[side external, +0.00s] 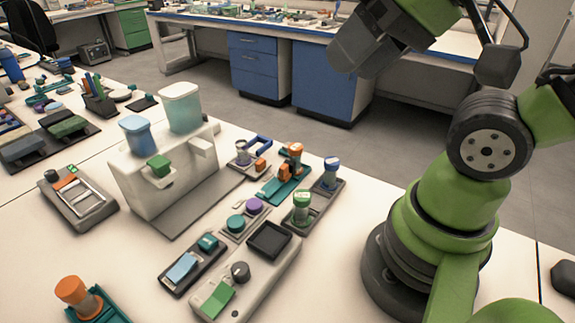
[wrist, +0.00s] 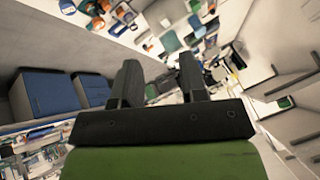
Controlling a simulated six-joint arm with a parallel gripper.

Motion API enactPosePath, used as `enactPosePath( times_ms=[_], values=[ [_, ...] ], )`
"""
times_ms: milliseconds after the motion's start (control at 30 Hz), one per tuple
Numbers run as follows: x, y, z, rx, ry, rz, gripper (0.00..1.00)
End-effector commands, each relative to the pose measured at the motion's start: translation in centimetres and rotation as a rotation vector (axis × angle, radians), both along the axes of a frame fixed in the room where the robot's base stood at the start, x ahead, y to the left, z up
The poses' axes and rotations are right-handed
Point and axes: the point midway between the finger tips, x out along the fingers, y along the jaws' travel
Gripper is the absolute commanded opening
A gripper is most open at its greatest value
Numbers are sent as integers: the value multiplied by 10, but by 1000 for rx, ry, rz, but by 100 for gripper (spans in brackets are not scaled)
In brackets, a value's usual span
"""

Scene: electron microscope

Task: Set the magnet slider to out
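My gripper (wrist: 160,75) shows in the wrist view with its two dark fingers apart and nothing between them. In the side view its dark grey end is high at the upper right, well above and away from the bench controls. No label for the magnet slider can be read. One slider-like control is a grey plate with pale rails and an orange piece (side external: 72,197), at the left of the white housing. Another is a dark base with a light blue block (side external: 182,268) and a teal block (side external: 208,243), at the front middle. I cannot tell which one is the magnet slider.
A white housing (side external: 140,195) with two tinted containers stands mid-bench. A control box (side external: 275,268) has a dark screen, knob and green switch. Upright green (side external: 302,205) and blue (side external: 331,172) knobs stand near my arm. An orange-topped part (side external: 75,291) is front left.

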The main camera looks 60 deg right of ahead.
Motion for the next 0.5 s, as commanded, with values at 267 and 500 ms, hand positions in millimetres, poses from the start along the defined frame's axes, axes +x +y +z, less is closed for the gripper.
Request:
enactPosePath(
  times_ms=[267,500],
  values=[
    [1,0,0,2,5,-6,39],
    [39,-13,-7,63,147,-195,39]
  ],
)
